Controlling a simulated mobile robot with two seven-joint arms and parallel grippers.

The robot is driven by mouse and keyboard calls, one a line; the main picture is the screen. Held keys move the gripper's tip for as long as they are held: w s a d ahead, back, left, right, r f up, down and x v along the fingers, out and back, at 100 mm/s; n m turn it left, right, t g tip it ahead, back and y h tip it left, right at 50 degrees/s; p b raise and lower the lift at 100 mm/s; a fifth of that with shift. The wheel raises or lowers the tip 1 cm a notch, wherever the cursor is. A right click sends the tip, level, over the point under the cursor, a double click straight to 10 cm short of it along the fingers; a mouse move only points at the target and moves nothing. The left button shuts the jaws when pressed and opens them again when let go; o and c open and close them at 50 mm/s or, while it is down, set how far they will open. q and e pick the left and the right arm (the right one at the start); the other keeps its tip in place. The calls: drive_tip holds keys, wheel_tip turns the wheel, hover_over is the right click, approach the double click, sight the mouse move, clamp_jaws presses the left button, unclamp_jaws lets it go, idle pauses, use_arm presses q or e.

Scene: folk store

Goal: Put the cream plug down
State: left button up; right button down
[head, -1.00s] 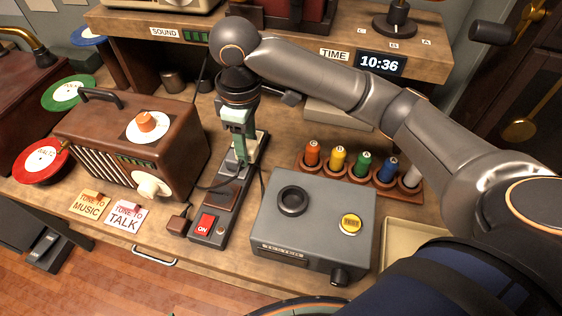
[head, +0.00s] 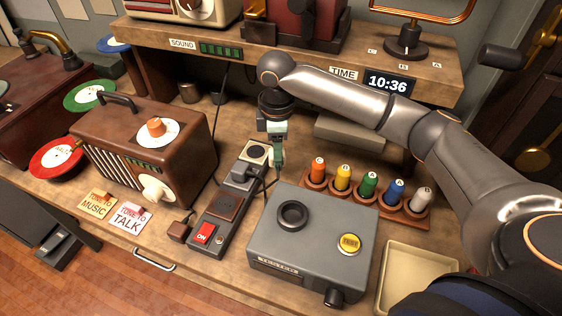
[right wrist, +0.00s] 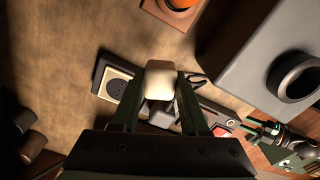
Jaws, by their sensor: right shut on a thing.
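My right gripper (head: 277,165) is shut on the cream plug (right wrist: 160,80), a small rounded block between its fingertips in the right wrist view. In the head view the greenish fingers mostly hide the plug. The gripper points down, just right of the far end of the dark power strip (head: 214,222). The strip's far cream socket (head: 257,152) is empty; it also shows in the right wrist view (right wrist: 115,88). A dark plug (head: 240,173) sits in the strip nearer me. My left gripper does not show in the head view.
A grey box (head: 325,222) with a black ring and yellow button stands right of the strip. Behind it is a wooden rack (head: 408,211) of several coloured spools. A brown radio (head: 178,137) stands left. An empty tray (head: 388,283) lies front right. Bare bench shows behind the gripper.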

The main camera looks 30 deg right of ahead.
sight(281, 173)
drive_tip(key=shift+w+d+f, duration=0.4)
drive_tip(key=shift+f, duration=0.25)
drive_tip(key=shift+w+d+f, duration=0.35)
drive_tip(key=shift+f, duration=0.25)
drive_tip(key=shift+w+d+f, duration=0.15)
drive_tip(key=shift+f, duration=1.65)
drive_tip(key=shift+f, duration=0.1)
drive_tip(key=shift+f+p, duration=0.3)
drive_tip(key=shift+f, duration=0.2)
drive_tip(key=shift+c, duration=2.1)
unclamp_jaws()
wheel_tip(281, 173, up, 9)
